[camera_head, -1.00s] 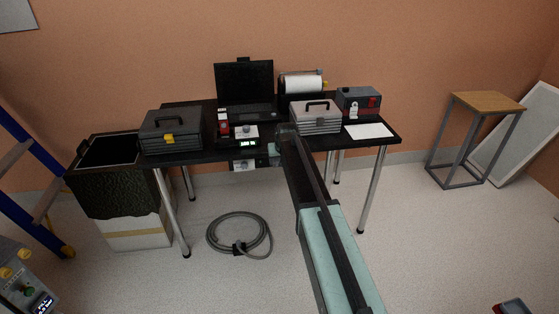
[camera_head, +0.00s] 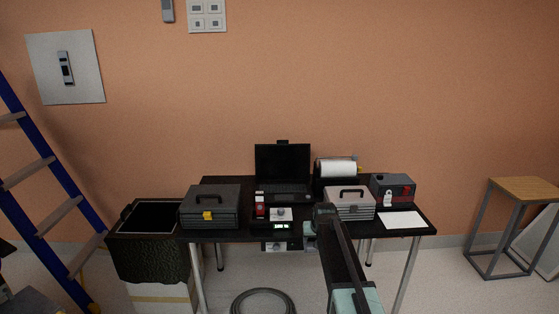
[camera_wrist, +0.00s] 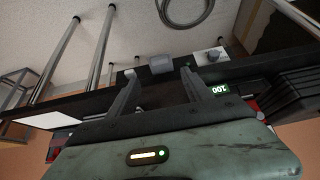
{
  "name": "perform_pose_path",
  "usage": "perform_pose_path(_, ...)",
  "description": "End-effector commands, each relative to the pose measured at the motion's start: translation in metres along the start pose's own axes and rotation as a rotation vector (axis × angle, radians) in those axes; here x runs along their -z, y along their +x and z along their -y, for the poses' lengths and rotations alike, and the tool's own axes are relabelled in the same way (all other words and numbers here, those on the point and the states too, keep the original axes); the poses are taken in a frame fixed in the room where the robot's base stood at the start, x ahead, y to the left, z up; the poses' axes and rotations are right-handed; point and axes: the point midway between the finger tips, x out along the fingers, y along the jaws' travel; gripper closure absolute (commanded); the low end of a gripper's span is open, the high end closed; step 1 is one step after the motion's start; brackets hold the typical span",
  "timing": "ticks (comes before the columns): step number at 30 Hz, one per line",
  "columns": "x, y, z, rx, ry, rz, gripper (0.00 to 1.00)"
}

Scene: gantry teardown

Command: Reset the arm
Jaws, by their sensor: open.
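My arm reaches forward from the bottom of the head view to the front edge of a black table (camera_head: 235,236). My gripper (camera_head: 311,238) is at that edge, partly hidden by my own arm. In the wrist view my gripper (camera_wrist: 160,76) has its two fingers apart with nothing held between them. A small grey block (camera_wrist: 161,64) shows beyond the fingertips; I cannot tell how far off it is. A green digital display (camera_head: 281,226) is left of my gripper, and it also shows in the wrist view (camera_wrist: 219,89).
The table holds a dark toolbox (camera_head: 210,207), a laptop (camera_head: 283,168), a grey case (camera_head: 349,204), a paper roll (camera_head: 335,168) and a red-and-grey box (camera_head: 393,188). A bin (camera_head: 150,258) and blue ladder (camera_head: 40,185) stand left, a stool (camera_head: 522,190) right. A coiled hose (camera_head: 263,302) lies on the floor.

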Motion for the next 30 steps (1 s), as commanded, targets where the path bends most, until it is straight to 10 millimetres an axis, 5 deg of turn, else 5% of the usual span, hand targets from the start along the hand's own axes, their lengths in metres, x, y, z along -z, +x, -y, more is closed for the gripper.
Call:
perform_pose_path(1, -0.015, -0.032, 0.000, 0.000, 0.000, 0.015, 0.42)
perform_pose_path(5, -0.070, -0.077, 0.001, 0.000, -0.001, 0.105, 0.42)
perform_pose_path(9, -0.151, -0.131, 0.001, 0.000, -0.002, 0.252, 0.42)
perform_pose_path(15, -0.243, -0.173, 0.001, 0.000, -0.002, 0.453, 0.42)
perform_pose_path(19, -0.258, -0.181, 0.003, 0.000, -0.003, 0.521, 0.42)
perform_pose_path(30, -0.259, -0.181, 0.003, 0.000, -0.002, 0.527, 0.42)
